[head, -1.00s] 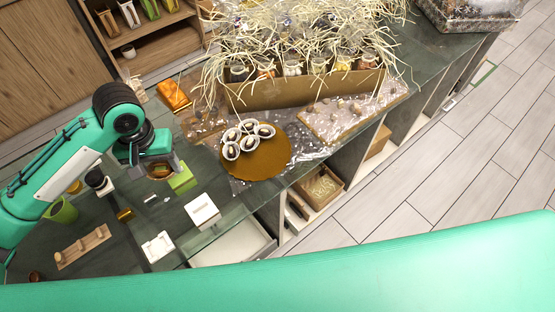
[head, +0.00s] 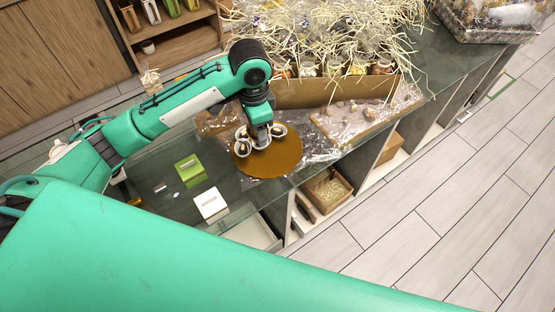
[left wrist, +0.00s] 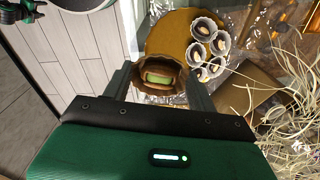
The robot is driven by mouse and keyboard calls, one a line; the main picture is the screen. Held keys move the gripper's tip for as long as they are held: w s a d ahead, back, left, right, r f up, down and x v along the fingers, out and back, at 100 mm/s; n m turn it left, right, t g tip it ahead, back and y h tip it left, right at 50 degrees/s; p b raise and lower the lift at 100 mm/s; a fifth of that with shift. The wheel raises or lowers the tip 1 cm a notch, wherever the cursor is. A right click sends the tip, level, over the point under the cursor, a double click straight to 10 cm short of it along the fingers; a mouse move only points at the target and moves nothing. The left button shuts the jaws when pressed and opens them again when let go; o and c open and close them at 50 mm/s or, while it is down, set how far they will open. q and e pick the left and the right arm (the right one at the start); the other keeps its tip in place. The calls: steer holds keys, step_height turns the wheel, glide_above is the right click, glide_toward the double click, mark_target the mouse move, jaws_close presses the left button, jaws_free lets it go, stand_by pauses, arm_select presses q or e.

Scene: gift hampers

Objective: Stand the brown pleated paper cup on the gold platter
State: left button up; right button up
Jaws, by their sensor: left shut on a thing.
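The brown pleated paper cup (left wrist: 147,76), with a pale green and brown piece inside, is between the fingers of my left gripper (left wrist: 162,88) in the left wrist view. The gripper is shut on it. In the head view my left gripper (head: 263,140) is over the gold platter (head: 272,165) and hides the cup. The platter also shows in the left wrist view (left wrist: 165,38), with the cup overlapping its edge. I cannot tell whether the cup touches it. Several white pleated cups (head: 242,149) with dark and pale sweets stand together on the platter. My right gripper is not in view.
A long box of jars and straw (head: 330,92) stands behind the platter. A board with small pieces (head: 350,120) lies to its right on clear wrap. A green block (head: 189,168) and a white box (head: 210,203) are on the glass counter to the left.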

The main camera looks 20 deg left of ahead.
arm_select(q)
steer(key=m, duration=0.1)
steer(key=w+m, duration=0.1)
steer(key=m, duration=0.1)
steer(key=shift+w+d, duration=0.2)
steer(key=shift+d, duration=0.1)
steer(key=w+m, duration=0.2)
steer(key=m, duration=0.2)
steer(key=m+p, duration=0.3)
steer(key=m, duration=0.6)
glide_above(276, 160)
step_height(276, 160, down, 15)
steer(key=shift+d, duration=0.1)
steer(key=shift+f+p, duration=0.4)
steer(key=shift+f, duration=2)
